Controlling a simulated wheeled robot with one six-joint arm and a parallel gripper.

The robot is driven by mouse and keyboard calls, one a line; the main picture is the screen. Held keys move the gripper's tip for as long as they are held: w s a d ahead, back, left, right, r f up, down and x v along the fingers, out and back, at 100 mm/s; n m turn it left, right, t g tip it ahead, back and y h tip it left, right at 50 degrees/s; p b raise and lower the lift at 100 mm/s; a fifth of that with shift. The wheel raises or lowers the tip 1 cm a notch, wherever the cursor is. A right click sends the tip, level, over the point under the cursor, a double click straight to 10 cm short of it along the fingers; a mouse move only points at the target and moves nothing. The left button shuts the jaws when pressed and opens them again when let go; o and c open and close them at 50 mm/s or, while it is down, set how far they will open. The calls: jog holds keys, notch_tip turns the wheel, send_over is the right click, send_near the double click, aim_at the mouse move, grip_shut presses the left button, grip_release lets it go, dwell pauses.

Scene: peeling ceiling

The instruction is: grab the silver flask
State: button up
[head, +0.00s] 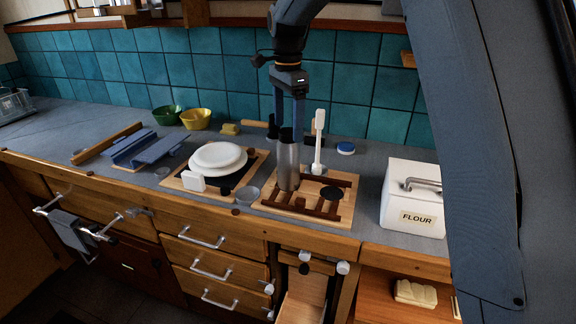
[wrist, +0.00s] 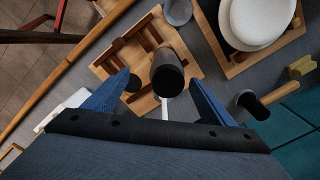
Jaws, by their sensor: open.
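The silver flask (head: 288,165) is a tall metal cylinder standing upright on a wooden rack board (head: 330,212) on the counter. In the wrist view its dark open top (wrist: 167,80) shows between and ahead of my fingers. My gripper (head: 287,118) is open and points down just above the flask, with its fingertips close to the flask's rim in the head view. In the wrist view my gripper (wrist: 160,85) has one blue finger on each side of the flask. I cannot tell whether either finger touches it.
A white-handled utensil (head: 319,140) stands close to the right of the flask. A white flour box (head: 411,200) is farther right. White plates (head: 217,156) lie on a board to the left. Green (head: 167,115) and yellow (head: 196,119) bowls stand near the tiled wall.

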aim_at(288, 132)
jog(key=f+b, duration=0.1)
jog(key=w+f+b, duration=0.1)
jog(key=f, duration=0.1)
jog(key=f+b, duration=0.1)
jog(key=b, duration=0.1)
jog(key=shift+w+d+f, duration=0.1)
jog(key=shift+w+f, duration=0.2)
jog(key=shift+w+d+f+p, duration=0.1)
jog(key=shift+f+p, duration=1.7)
jog(key=shift+f, duration=2.15)
jog(key=shift+r, duration=0.1)
jog(key=c, duration=1.5)
